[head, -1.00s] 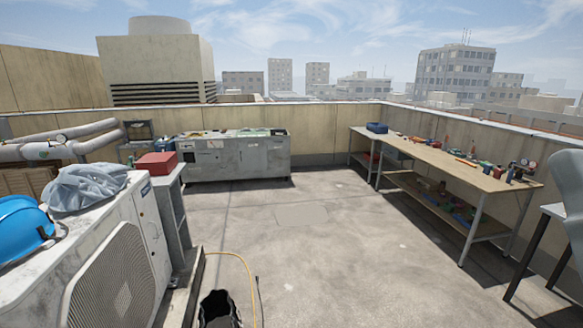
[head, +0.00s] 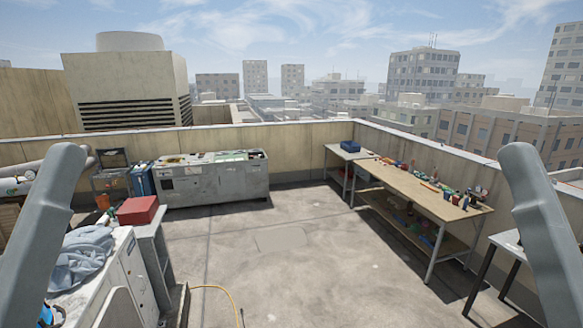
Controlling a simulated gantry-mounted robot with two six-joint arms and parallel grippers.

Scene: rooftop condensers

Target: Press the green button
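I cannot make out a green button in the head view. A grey metal cabinet unit (head: 212,184) with an open top and small parts on it stands at the back left, against the parapet wall. Some green shows on its top, too small to tell what it is. Grey links of my two arms rise at the left and right edges of the view. Neither of my grippers is in view.
A wooden workbench (head: 402,186) with tools and a lower shelf runs along the right wall. A red box (head: 138,211) sits on a grey stand at left, near a white condenser with a grey cloth (head: 82,257). The middle concrete floor (head: 290,270) is clear.

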